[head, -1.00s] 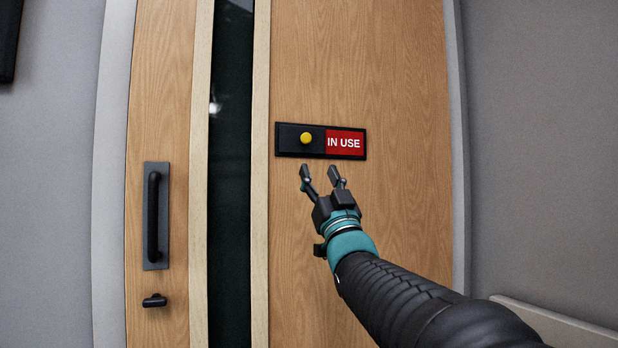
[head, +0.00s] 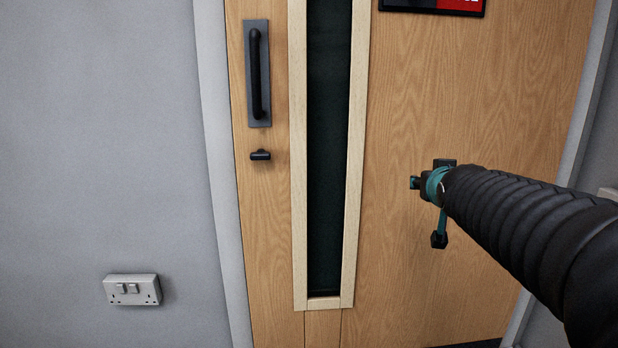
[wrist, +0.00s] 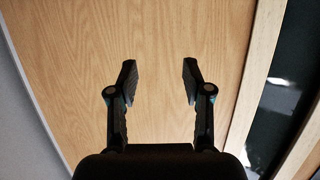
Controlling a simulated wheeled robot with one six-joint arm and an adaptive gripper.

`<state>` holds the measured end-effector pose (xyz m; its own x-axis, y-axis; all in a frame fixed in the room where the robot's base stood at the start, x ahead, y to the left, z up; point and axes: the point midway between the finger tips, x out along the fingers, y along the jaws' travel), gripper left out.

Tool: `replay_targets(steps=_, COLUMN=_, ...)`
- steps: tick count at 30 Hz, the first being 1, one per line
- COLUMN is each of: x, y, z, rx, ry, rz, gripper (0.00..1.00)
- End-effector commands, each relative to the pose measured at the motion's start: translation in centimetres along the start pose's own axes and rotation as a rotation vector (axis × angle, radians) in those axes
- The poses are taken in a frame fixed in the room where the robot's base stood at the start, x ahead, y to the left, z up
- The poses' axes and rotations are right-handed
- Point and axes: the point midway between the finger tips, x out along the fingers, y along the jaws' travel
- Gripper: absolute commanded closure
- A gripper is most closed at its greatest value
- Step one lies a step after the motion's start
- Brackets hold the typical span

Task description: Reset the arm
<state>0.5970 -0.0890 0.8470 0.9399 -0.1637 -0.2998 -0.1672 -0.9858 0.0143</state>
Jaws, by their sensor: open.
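My gripper (head: 440,201) is in front of the wooden door (head: 400,110), right of the dark glass strip, with my arm reaching in from the right edge. In the head view my arm partly hides it. In the wrist view my gripper (wrist: 158,78) is open, its two black fingers well apart, with nothing between them. Bare wood lies beyond the fingertips.
The sign (head: 435,6) on the door is cut off by the top edge. A black pull handle (head: 256,75) and a small black latch (head: 260,155) are on the door's left side. A double socket (head: 132,290) is on the grey wall (head: 100,130).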

Motion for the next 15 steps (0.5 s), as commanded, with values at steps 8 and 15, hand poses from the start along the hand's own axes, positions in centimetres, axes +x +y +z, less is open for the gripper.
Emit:
replay_targets(steps=8, x=-9.4, y=-1.4, z=15.4, rx=-0.041, ry=-0.520, rz=-0.023, gripper=0.50)
replay_targets(steps=15, x=-20.6, y=-2.9, z=25.2, rx=-0.074, ry=-0.837, rz=-0.089, gripper=0.50)
